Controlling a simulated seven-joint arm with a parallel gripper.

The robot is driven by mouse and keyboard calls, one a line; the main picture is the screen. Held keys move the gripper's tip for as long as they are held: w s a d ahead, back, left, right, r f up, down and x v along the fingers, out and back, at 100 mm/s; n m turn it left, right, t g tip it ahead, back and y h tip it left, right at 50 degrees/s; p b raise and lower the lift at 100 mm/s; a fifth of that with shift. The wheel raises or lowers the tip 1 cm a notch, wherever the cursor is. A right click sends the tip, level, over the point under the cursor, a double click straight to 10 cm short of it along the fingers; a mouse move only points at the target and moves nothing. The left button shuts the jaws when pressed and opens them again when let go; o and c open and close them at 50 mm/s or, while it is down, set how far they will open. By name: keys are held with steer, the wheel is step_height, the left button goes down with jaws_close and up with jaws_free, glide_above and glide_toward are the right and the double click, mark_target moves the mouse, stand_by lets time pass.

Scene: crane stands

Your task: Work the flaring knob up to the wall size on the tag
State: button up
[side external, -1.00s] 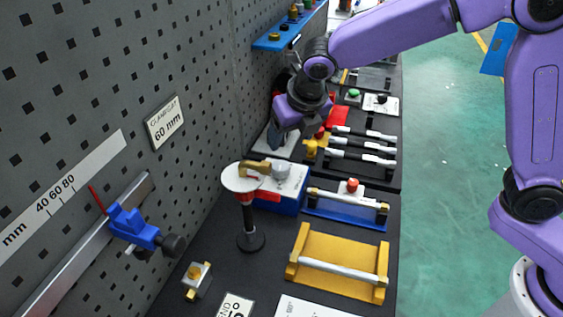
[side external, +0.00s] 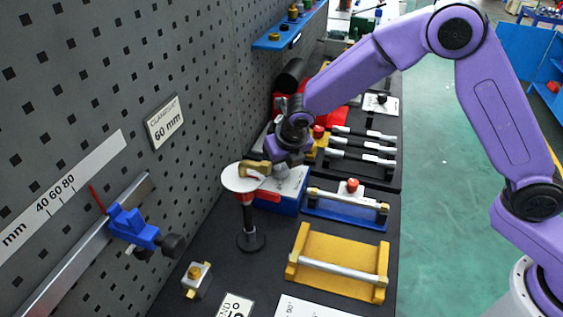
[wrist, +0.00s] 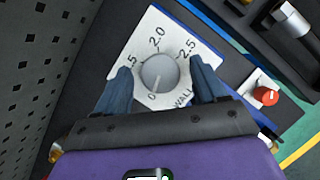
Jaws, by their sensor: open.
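The flaring knob is a round silver knob (wrist: 159,72) on a white dial plate (wrist: 185,28). The plate reads 0, a partly hidden figure ending in .5, 2.0, 2.5 and "WALL" in the wrist view. A thin mark on the knob seems to point toward the 0. My gripper (wrist: 163,82) is open, with one dark blue finger on each side of the knob; I cannot tell whether they touch it. In the side view my gripper (side external: 290,160) is low over the blue-based dial box (side external: 275,205), mostly hiding the knob. No wall-size tag is readable.
A white round-topped stand (side external: 243,178) with a brass piece is close left of the box. A red-knobbed blue fixture (side external: 345,208) and a yellow frame (side external: 338,262) lie to the right and front. The pegboard wall carries a "60 mm" clamp tag (side external: 166,122).

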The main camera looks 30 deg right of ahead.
steer(key=c, duration=1.1)
steer(key=shift+o, duration=0.2)
